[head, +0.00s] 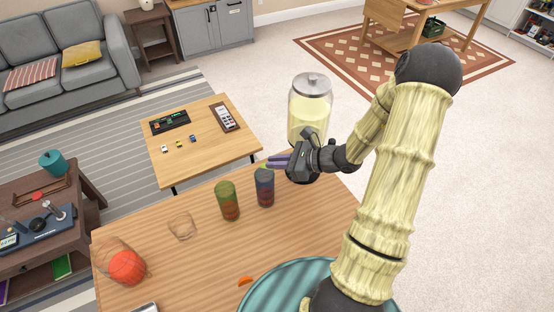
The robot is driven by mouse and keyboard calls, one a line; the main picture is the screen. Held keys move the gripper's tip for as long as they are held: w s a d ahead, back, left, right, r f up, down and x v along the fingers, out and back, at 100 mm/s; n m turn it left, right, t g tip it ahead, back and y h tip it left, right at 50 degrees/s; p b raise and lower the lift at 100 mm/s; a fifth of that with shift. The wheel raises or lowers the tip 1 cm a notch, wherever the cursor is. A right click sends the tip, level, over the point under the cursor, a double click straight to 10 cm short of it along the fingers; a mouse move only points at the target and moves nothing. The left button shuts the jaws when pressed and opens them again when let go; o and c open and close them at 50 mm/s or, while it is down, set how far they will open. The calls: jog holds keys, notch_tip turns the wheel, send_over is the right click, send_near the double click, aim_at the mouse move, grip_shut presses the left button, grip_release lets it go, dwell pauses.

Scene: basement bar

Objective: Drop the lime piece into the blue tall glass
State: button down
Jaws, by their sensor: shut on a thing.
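The blue tall glass (265,190) stands upright on the wooden bar top, with something reddish-brown showing through its lower part. The fingers hide most of the piece and part of the glass's mouth. I cannot tell how far the piece is above the rim.
A green tall glass (228,201) stands close left of the blue one. A large lidded jar (310,106) of pale liquid stands behind my gripper.

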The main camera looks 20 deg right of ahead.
jog(key=shift+s+f+b, duration=0.1)
jog(key=shift+f+b, duration=0.5)
jog(key=shift+f, duration=0.6)
jog(key=c, duration=1.4)
grip_release()
jog(key=shift+f, duration=0.1)
notch_tip(320, 180, up, 10)
